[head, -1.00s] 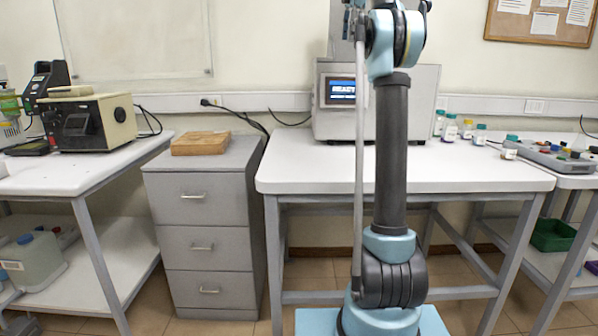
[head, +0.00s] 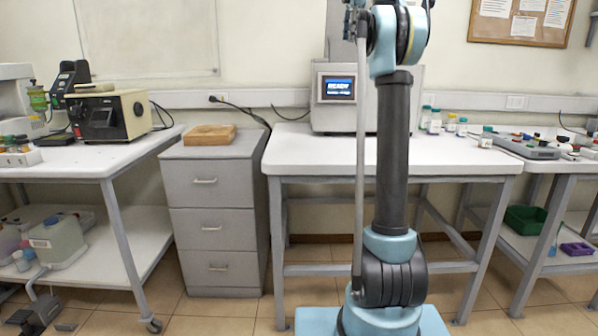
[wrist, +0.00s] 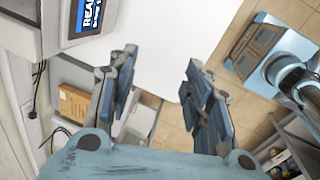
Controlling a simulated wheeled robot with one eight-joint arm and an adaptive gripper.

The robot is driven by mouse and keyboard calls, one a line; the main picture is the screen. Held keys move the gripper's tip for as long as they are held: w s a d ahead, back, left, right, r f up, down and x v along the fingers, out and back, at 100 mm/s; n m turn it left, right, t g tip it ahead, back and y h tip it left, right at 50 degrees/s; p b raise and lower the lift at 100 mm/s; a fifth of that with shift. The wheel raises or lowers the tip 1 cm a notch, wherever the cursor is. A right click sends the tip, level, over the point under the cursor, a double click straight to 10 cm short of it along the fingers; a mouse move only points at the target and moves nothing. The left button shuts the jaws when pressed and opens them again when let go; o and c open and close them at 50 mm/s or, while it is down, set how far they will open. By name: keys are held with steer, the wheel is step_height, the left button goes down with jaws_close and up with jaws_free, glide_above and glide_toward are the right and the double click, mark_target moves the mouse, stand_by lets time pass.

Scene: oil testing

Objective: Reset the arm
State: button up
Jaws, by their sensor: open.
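My arm stands upright in the middle of the head view, in front of the white table (head: 300,155). Its upper end leaves the top of that picture, so the gripper is not clearly seen there. In the wrist view my gripper (wrist: 158,90) is open, with its two blue-grey fingers apart and nothing between them. Beyond the fingers are the white tabletop (wrist: 165,40) and the tiled floor.
A grey testing machine with a lit screen (head: 338,88) stands on the table, with several small bottles (head: 435,122) to its right. A grey drawer cabinet (head: 212,215) bears a wooden block (head: 197,135). A left bench (head: 60,160) holds instruments. Floor shows in front.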

steer(key=s+f+m, duration=0.6)
steer(key=s+f, duration=0.8)
steer(key=f, duration=0.5)
steer(key=s+f+m, duration=0.7)
steer(key=s+f, duration=0.8)
steer(key=f, duration=0.5)
steer(key=s+f+m, duration=0.6)
steer(key=s+f, duration=0.8)
steer(key=f, duration=0.5)
steer(key=shift+s+a+f+m, duration=0.2)
steer(key=shift+s+f+m, duration=0.1)
steer(key=shift+f, duration=0.1)
steer(key=shift+w+f, duration=0.2)
steer(key=shift+w, duration=0.3)
